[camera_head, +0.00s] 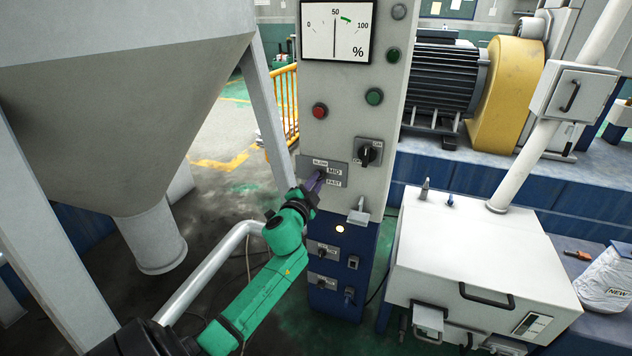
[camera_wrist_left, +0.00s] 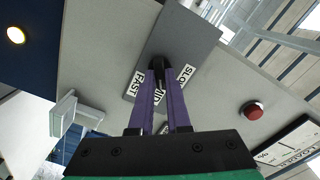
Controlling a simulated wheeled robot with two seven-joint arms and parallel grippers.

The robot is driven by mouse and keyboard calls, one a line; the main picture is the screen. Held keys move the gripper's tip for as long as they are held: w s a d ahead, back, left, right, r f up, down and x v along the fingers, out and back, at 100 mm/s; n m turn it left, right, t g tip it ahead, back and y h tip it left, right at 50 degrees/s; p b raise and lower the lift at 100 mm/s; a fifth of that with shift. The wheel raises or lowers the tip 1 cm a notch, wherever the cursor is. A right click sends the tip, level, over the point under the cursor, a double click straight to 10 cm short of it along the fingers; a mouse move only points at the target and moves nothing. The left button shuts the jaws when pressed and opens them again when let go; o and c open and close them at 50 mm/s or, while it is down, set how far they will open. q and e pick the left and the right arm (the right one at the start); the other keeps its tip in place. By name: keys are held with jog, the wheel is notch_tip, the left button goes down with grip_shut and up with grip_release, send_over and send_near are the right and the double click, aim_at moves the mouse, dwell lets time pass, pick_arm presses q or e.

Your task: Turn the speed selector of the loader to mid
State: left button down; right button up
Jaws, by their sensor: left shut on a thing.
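The speed selector (camera_wrist_left: 157,64) is a small black knob on a grey plate (camera_wrist_left: 188,38) marked SLOW, MID and FAST. In the head view the same plate (camera_head: 336,180) is on the front of the tall grey loader cabinet (camera_head: 345,100). My left gripper (camera_head: 316,181) reaches the plate from the lower left. In the left wrist view its two purple fingers (camera_wrist_left: 160,85) are shut on the knob, at the middle of the plate. The fingers partly cover the MID label, and the knob's exact pointing is hidden. My right gripper is not in view.
A red button (camera_head: 320,111), a green button (camera_head: 374,97) and a black rotary switch (camera_head: 368,153) are near the plate. A percent gauge (camera_head: 337,30) is above. A grey hopper (camera_head: 120,100) and a bent pipe (camera_head: 205,268) are left; a white box (camera_head: 480,250) is right.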

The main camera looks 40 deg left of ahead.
pick_arm(q)
jog(key=shift+f+m, duration=0.1)
jog(key=shift+m, duration=0.2)
jog(key=c, duration=0.9)
grip_release()
